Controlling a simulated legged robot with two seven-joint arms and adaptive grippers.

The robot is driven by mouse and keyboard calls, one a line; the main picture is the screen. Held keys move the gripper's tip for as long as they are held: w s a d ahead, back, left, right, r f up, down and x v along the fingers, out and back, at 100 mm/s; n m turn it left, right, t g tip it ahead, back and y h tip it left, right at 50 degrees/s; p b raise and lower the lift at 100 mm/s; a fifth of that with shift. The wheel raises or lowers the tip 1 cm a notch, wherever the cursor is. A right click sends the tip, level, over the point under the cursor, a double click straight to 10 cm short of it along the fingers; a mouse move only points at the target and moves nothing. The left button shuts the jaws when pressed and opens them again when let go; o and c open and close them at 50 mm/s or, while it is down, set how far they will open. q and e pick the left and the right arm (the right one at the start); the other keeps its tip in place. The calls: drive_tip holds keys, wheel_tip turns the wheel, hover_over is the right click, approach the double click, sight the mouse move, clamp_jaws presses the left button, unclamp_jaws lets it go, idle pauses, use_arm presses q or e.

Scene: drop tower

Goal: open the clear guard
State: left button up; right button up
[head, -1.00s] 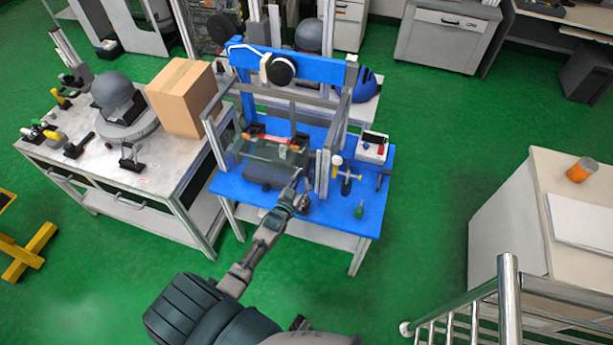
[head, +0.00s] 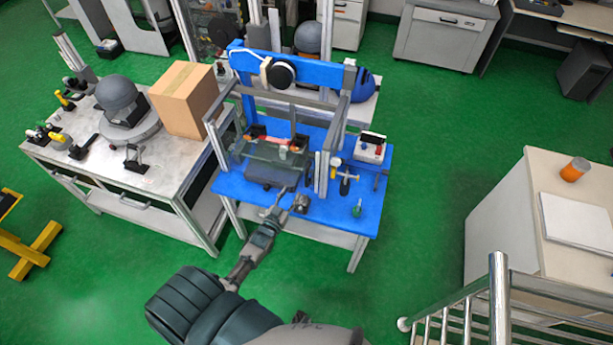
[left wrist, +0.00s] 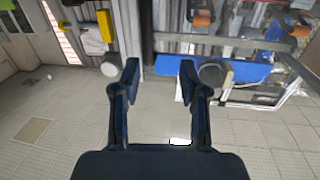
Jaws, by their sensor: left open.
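The clear guard (head: 262,150) is a see-through panel at the front of the blue-framed drop tower, low between its uprights. It looks shut, but its edges are hard to make out. My left gripper (head: 284,194) is just in front of the tower, near the guard's lower right part and apart from it as far as I can see. In the left wrist view its two dark fingers (left wrist: 157,82) are spread with nothing held between them. My right gripper is not in view.
The tower stands on a blue table (head: 325,208). A small white control box (head: 369,150) and a yellow-topped stand (head: 345,177) are at its right. A grey bench with a cardboard box (head: 188,98) is on the left. A metal railing (head: 499,300) is at lower right.

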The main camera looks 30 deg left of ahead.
use_arm(q)
drive_tip(key=s+p, duration=0.4)
drive_tip(key=s, duration=0.7)
idle(0.5)
drive_tip(key=s+d, duration=0.1)
drive_tip(key=s, duration=1.1)
idle(0.5)
